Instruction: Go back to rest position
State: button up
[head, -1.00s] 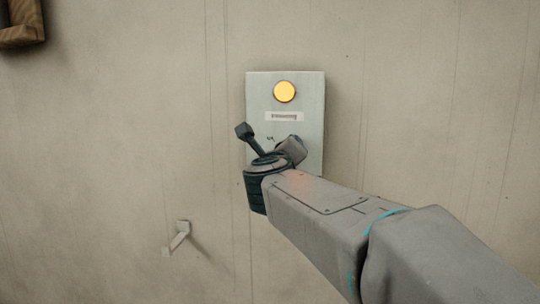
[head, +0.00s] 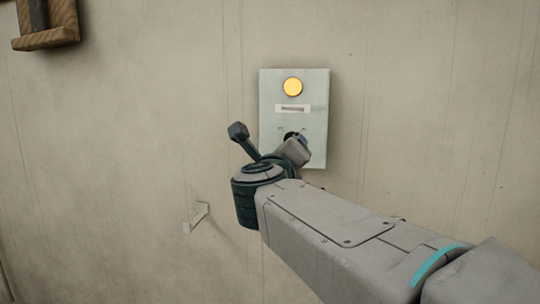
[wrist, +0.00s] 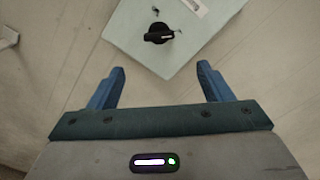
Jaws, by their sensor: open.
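My gripper (wrist: 162,88) shows in the wrist view with its two blue fingers spread wide and nothing between them. Beyond the fingertips is a pale panel (wrist: 190,45) on the wall with a black knob (wrist: 159,34). The gripper is apart from the knob. In the head view the panel (head: 318,110) carries a lit yellow round button or lamp (head: 292,87) and a small label (head: 292,108). My wrist covers the lower left part of the panel there, and the fingers are mostly hidden.
A small pale hook or bracket (head: 197,217) sticks out of the wall at lower left. A wooden shelf (head: 47,37) is at the upper left corner. The wall between them is bare.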

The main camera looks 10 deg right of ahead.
jog(key=shift+a, duration=0.2)
jog(key=s+a+f+n+g+y+p, duration=0.3)
jog(key=f+n+y, duration=0.25)
jog(key=n, duration=0.55)
jog(key=s+a+f+n+g+y+p, duration=0.2)
jog(key=s+f+n+y+p, duration=0.3)
jog(key=n, duration=0.6)
jog(key=s+d+f+n+g+h, duration=0.2)
jog(key=s+d+f+n+g, duration=0.2)
jog(key=s+f, duration=0.3)
jog(key=s+d+f+n+g+h+p, duration=0.1)
jog(key=s+d+f+n+g+h, duration=0.1)
jog(key=s+d+f+n+g, duration=0.2)
jog(key=s+f+g, duration=0.1)
jog(key=s+f, duration=0.2)
jog(key=shift+s+f+n+h, duration=0.15)
jog(key=shift+n+h, duration=0.2)
jog(key=shift+n, duration=0.05)
jog(key=shift+d, duration=0.1)
